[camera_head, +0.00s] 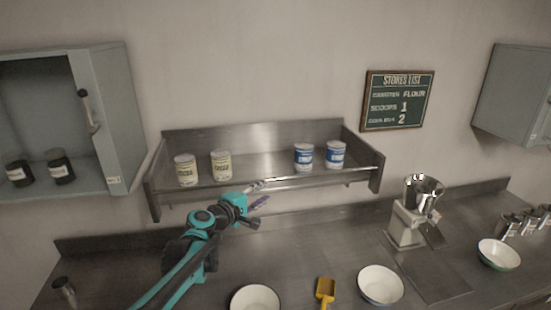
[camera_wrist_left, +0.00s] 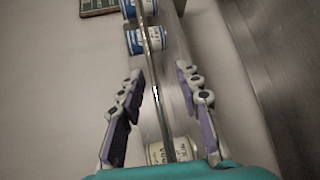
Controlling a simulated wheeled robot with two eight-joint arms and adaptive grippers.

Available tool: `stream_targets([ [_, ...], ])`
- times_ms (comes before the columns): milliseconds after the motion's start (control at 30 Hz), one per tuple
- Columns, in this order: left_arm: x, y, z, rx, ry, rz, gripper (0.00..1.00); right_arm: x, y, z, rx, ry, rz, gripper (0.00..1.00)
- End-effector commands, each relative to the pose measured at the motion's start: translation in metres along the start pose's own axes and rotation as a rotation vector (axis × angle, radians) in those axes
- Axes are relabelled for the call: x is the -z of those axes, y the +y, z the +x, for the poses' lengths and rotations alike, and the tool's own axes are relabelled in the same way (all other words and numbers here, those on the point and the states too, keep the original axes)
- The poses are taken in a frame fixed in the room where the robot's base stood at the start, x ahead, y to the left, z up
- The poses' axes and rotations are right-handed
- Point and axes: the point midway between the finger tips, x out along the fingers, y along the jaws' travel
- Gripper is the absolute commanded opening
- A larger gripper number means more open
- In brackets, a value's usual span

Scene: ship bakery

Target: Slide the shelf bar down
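The shelf bar (camera_head: 310,181) is a thin metal rod along the front of the steel wall shelf (camera_head: 262,164). In the left wrist view the bar (camera_wrist_left: 155,85) runs lengthwise between my left gripper's two fingers, with gaps on both sides. My left gripper (camera_head: 259,193) is open at the bar's left-middle part in the head view; its fingers also show spread in the left wrist view (camera_wrist_left: 160,108). Two cream cans (camera_head: 221,166) stand on the shelf's left and two blue-and-white cans (camera_head: 303,157) on its right, behind the bar. My right gripper is not in view.
A steel counter (camera_head: 300,240) below holds white bowls (camera_head: 380,285), a yellow scoop (camera_head: 325,291) and a grinder-like machine (camera_head: 408,222). An open grey cabinet (camera_head: 120,115) is at left, another cabinet (camera_head: 513,92) at right. A stores list board (camera_head: 397,100) hangs on the wall.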

Motion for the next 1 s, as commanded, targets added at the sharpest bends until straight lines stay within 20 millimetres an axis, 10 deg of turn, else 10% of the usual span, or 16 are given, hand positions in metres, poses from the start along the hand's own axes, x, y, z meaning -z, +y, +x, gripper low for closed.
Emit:
stream_targets([
  [600, 0.008, 0.015, 0.075, -0.03, 0.003, -0.051, 0.34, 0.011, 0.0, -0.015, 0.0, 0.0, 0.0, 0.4],
  [1000, 0.008, 0.015, 0.086, -0.03, 0.005, -0.051, 0.34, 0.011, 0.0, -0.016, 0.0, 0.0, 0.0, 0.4],
])
